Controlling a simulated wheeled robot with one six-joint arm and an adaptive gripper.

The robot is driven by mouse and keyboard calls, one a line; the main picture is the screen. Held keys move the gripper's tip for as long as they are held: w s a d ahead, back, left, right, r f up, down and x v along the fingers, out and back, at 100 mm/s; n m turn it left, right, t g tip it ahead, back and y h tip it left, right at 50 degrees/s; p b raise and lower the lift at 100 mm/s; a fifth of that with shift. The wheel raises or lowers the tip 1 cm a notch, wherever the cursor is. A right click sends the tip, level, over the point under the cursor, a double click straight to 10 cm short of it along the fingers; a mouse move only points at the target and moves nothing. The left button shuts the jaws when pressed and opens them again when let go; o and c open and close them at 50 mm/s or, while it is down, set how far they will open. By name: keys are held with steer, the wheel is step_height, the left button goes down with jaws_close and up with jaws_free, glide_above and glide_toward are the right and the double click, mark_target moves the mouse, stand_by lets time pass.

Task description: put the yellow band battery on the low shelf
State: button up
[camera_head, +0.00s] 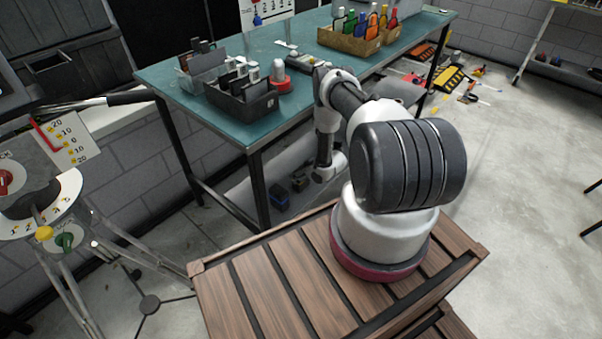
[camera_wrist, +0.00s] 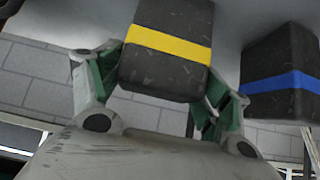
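The yellow band battery (camera_wrist: 165,70) is a dark block with a yellow stripe. In the wrist view it sits between the two green-padded fingers of my gripper (camera_wrist: 164,72). The fingers lie against its two sides and look shut on it. In the head view the yellow band battery (camera_head: 299,182) shows small and dark at the low shelf (camera_head: 247,188) under the teal table. My wrist hangs just right of it, and the fingers are not clear there. I cannot tell whether the battery's base touches the shelf.
A blue band battery (camera_wrist: 285,80) stands close on the right in the wrist view; it also shows at the shelf in the head view (camera_head: 279,196). The teal tabletop (camera_head: 215,107) and its dark leg (camera_head: 258,190) are close obstacles. Bins stand on top.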

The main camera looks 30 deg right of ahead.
steer(key=shift+o, duration=0.3)
steer(key=shift+r, duration=0.1)
steer(key=v, duration=1.2)
